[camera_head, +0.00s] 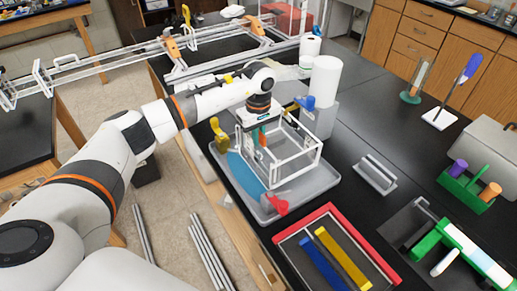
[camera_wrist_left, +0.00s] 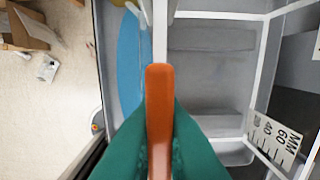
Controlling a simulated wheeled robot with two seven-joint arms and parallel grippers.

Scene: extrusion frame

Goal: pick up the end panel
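A white open box frame (camera_head: 309,158) stands in a grey tray (camera_head: 318,187) on the black bench. I cannot pick out the end panel with certainty. My left gripper (camera_head: 259,139) points down at the frame's near left upper side. A teal piece and an orange-red piece show side by side below its wrist. In the left wrist view an orange bar lies before teal shapes at my left gripper (camera_wrist_left: 160,110), with white frame bars (camera_wrist_left: 220,14) around. My right gripper is not in view.
A flat blue piece (camera_head: 243,174) lies in the tray left of the frame. A yellow clamp (camera_head: 219,136) and a red one (camera_head: 277,205) sit at the tray's edges. White cylinders (camera_head: 325,82) stand behind. A red-edged bin (camera_head: 337,256) holds blue and yellow bars.

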